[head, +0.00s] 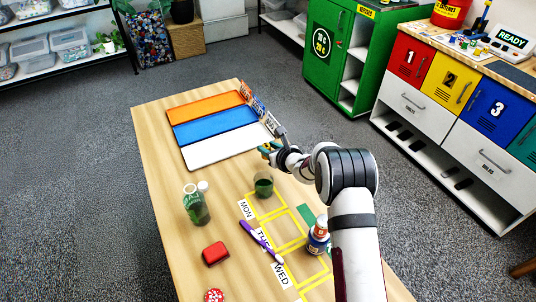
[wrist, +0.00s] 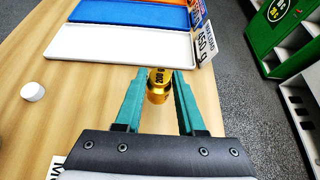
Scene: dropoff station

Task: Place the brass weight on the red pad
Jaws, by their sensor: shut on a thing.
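The brass weight (wrist: 158,92), a gold cylinder marked 200 g, is between the two teal fingers of my gripper (wrist: 158,84), which is shut on it. In the head view my gripper (head: 268,147) is by the near right end of the white pad (head: 213,151); the weight is hard to make out there. The blue pad (head: 214,122) and the orange pad (head: 205,103) lie side by side beyond the white one. No pad looks plainly red; the orange one is nearest to that colour. In the wrist view the white pad (wrist: 115,43) is ahead and left of the weight.
Upright label cards (head: 257,103) line the pads' right ends. A dark green cup (head: 264,186), green bottle (head: 196,205), red box (head: 215,253), toothbrush (head: 262,241) and pill bottle (head: 317,240) stand or lie nearer. A white cap (wrist: 32,92) lies left of the gripper. The pads look empty.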

